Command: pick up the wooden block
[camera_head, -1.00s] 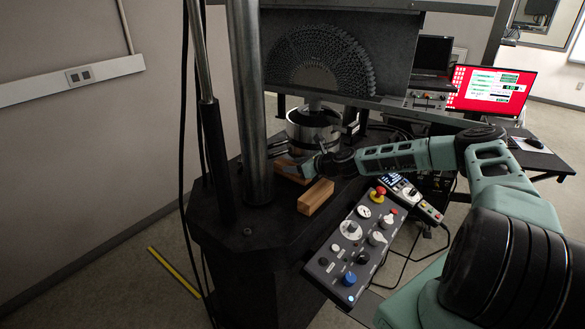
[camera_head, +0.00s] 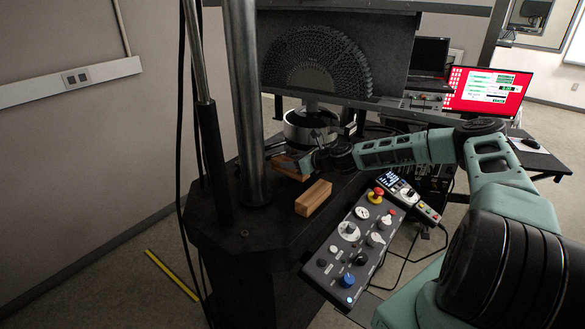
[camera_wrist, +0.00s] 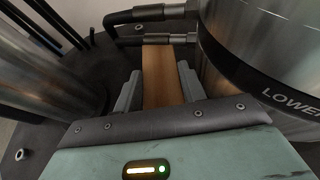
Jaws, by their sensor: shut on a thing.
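A wooden block (camera_wrist: 165,75) lies between the two grey fingers of my gripper (camera_wrist: 159,84) in the wrist view. The fingers are shut on its long sides. In the head view this block (camera_head: 287,167) shows partly at my gripper (camera_head: 303,163), in front of the metal cylinder. My gripper and wrist hide part of it. I cannot tell for sure whether it is clear of the black platform. A second wooden block (camera_head: 313,198) lies on the platform, nearer and apart from my gripper.
The steel cylinder (camera_wrist: 255,65) stands close to the right of my gripper in the wrist view. Handle bars (camera_wrist: 160,38) cross just beyond the block. A thick column (camera_head: 247,100) stands at left, and a control panel (camera_head: 350,245) at front right. The near platform (camera_head: 245,215) is bare.

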